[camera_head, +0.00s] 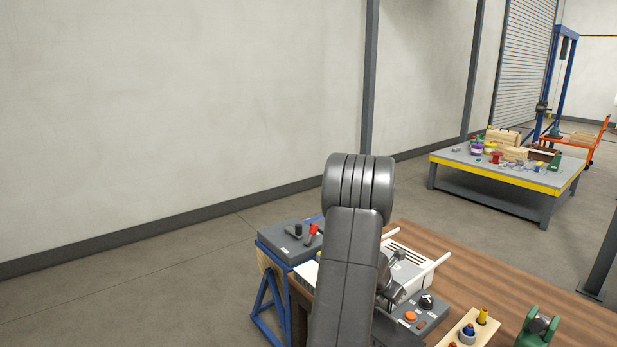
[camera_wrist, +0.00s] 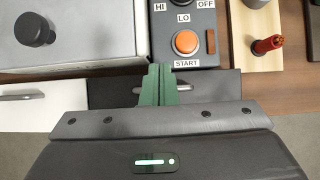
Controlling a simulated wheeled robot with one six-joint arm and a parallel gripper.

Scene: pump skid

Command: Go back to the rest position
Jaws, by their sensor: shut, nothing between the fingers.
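My gripper (camera_wrist: 158,84) shows in the wrist view with its two green fingers together and nothing between them. The fingertips lie just below the orange START button (camera_wrist: 186,42) of the grey control box (camera_wrist: 205,60) in the picture; I cannot tell whether they touch the box. In the head view my arm covers the middle of the picture, and the gripper's fingers cannot be made out there. The control box (camera_head: 432,318) with its orange button (camera_head: 410,316) shows just right of my arm.
The wooden bench (camera_head: 480,270) holds a white machine (camera_head: 412,262), a wooden block with pegs (camera_head: 468,328) and a green fixture (camera_head: 537,328). A grey box with a red lever (camera_head: 290,243) is left of my arm. A yellow-edged table (camera_head: 500,172) stands behind. Floor at left is clear.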

